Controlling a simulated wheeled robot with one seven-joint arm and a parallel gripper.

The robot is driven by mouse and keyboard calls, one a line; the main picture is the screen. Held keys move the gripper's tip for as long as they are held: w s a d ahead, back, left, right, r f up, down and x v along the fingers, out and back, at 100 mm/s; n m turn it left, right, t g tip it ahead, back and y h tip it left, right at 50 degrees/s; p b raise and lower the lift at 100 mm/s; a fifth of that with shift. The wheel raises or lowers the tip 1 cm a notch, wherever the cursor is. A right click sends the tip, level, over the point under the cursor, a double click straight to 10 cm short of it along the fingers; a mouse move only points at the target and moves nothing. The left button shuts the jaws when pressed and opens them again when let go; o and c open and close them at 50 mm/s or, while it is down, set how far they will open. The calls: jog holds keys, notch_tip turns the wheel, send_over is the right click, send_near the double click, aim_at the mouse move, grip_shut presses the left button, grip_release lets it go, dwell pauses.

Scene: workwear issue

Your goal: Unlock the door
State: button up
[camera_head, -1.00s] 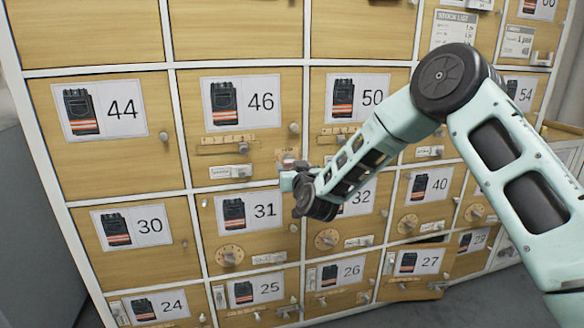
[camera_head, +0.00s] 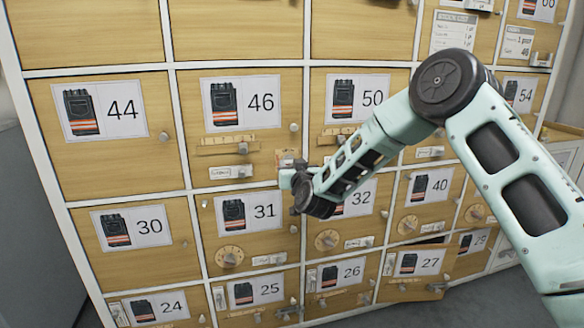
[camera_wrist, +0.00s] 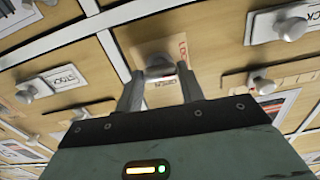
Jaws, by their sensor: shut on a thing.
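Door 46 (camera_head: 222,158) is a wooden locker door with a slider bolt (camera_head: 243,147) and a small round knob (camera_head: 294,127). It looks closed in its frame. My gripper (camera_head: 289,178) is at the lower right of this door, in front of a small printed label plate (camera_head: 286,157). In the wrist view, my gripper (camera_wrist: 160,85) is shut on a grey knob (camera_wrist: 159,66), one finger on each side. The label beside it has red lettering, partly covered. The fingertips hide the knob's sides, and its turn position cannot be read.
The slider also shows in the wrist view (camera_wrist: 263,85). Door 50 (camera_head: 345,125) is just right of my gripper. Dials sit on door 31 (camera_head: 229,256) and door 32 (camera_head: 327,240) below. Door 27 (camera_head: 418,275) stands ajar at lower right.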

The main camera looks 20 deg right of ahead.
jog(key=shift+m+b, duration=4)
jog(key=shift+m, duration=4.7)
jog(key=o, duration=1)
jog(key=s+p, duration=0.2)
jog(key=s, duration=1.5)
jog(key=shift+s, duration=0.25)
